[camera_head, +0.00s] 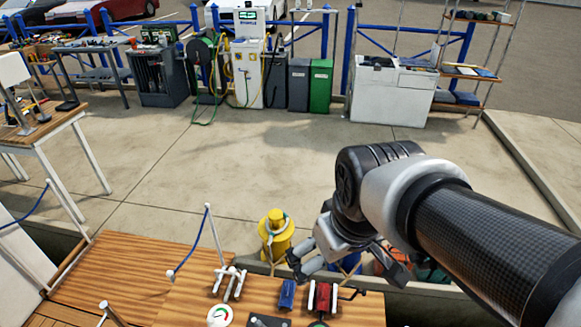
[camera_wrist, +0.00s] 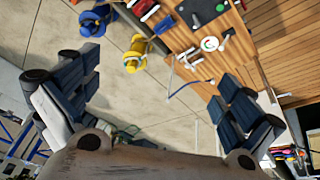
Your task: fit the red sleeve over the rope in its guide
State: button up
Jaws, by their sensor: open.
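My gripper (camera_head: 347,266) is open and empty, above the far edge of the wooden deck. In the wrist view my gripper (camera_wrist: 155,86) has its two dark fingers wide apart, with nothing between them. A red part with white bands (camera_head: 322,297) lies on the deck below my gripper; I cannot tell whether it is the sleeve. It also shows at the top of the wrist view (camera_wrist: 143,9). A smaller blue block (camera_head: 287,294) lies left of it. A white pronged fitting (camera_head: 229,283) stands further left. A thin blue rope (camera_head: 191,251) hangs from a white post; the guide is not clear.
A yellow bollard-like post (camera_head: 276,240) stands just beyond the deck, close to my gripper. A round white dial (camera_head: 219,316) and a dark plate (camera_head: 268,321) lie at the near edge. A wooden table (camera_head: 50,128) stands at left. The concrete floor (camera_head: 250,150) behind is clear.

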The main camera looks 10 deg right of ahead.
jog(key=s+a+m, duration=0.1)
jog(key=s+m, duration=0.1)
jog(key=s, duration=0.6)
jog(key=shift+r+m+t, duration=0.3)
jog(key=shift+r+t, duration=0.1)
